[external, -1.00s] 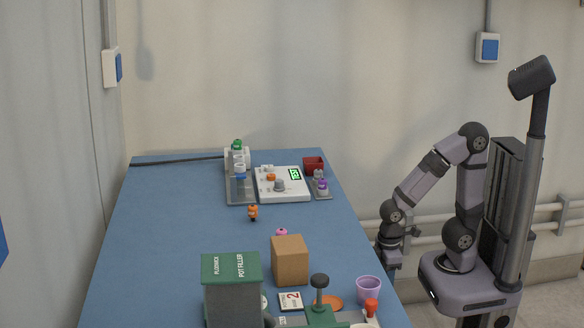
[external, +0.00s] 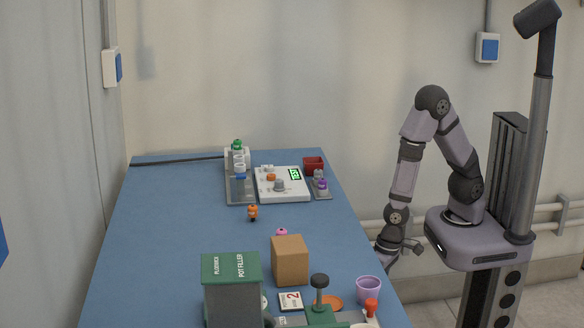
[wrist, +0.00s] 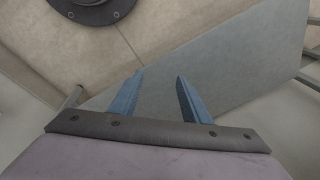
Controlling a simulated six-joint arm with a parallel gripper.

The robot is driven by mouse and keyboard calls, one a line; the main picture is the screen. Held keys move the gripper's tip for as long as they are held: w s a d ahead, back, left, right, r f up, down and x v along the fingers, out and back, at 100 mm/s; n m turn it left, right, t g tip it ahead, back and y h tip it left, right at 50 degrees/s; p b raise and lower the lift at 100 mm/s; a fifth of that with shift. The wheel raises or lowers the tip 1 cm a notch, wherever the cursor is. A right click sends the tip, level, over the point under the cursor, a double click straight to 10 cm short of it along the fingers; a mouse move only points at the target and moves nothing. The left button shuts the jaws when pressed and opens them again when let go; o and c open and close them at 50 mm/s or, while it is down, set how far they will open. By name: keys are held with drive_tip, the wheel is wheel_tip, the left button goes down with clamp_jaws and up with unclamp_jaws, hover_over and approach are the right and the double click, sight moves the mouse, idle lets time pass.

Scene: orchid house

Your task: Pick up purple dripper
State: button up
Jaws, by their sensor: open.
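A small purple-topped piece (external: 322,184), which looks like the purple dripper, stands on a small grey tray at the right edge of the blue table, towards the back. It is too small to make out its details. My gripper (wrist: 158,78) is open and empty in the wrist view, its two blue fingers apart. In the external view it hangs beside the right edge of the table, well apart from the purple piece. The purple piece does not show in the wrist view.
A white scale (external: 283,185) and a red box (external: 313,164) are beside the purple piece. Nearer on the table are an orange figure-like piece (external: 253,212), a brown box (external: 290,261), a purple cup (external: 369,289) and a green-topped pot filler (external: 232,268). The table's middle left is clear.

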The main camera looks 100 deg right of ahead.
drive_tip(key=s+d+r+m+t+h+p, duration=0.1)
drive_tip(key=s+d+r+m+h+p, duration=0.15)
drive_tip(key=d+r+h+p, duration=0.4)
drive_tip(key=s+d+r+m+t+h+p, duration=0.1)
drive_tip(key=s+d+r+m+h+p, duration=0.2)
drive_tip(key=d+r+p, duration=0.5)
drive_tip(key=w+d+r+m+t+h+p, duration=0.2)
drive_tip(key=w+r+m+h+p, duration=0.15)
drive_tip(key=r+p, duration=0.45)
drive_tip(key=n+t+b, duration=0.5)
drive_tip(key=n+b, duration=0.1)
drive_tip(key=n, duration=0.2)
approach(323, 187)
drive_tip(key=shift+s+d+r+y, duration=0.1)
drive_tip(key=shift+d+y, duration=0.1)
drive_tip(key=shift+d, duration=0.4)
drive_tip(key=shift+s+d+r+y, duration=0.1)
drive_tip(key=shift+d+y, duration=0.1)
drive_tip(key=shift+d, duration=0.4)
drive_tip(key=shift+p+x, duration=0.55)
drive_tip(key=shift+x, duration=0.45)
drive_tip(key=shift+w+d, duration=0.1)
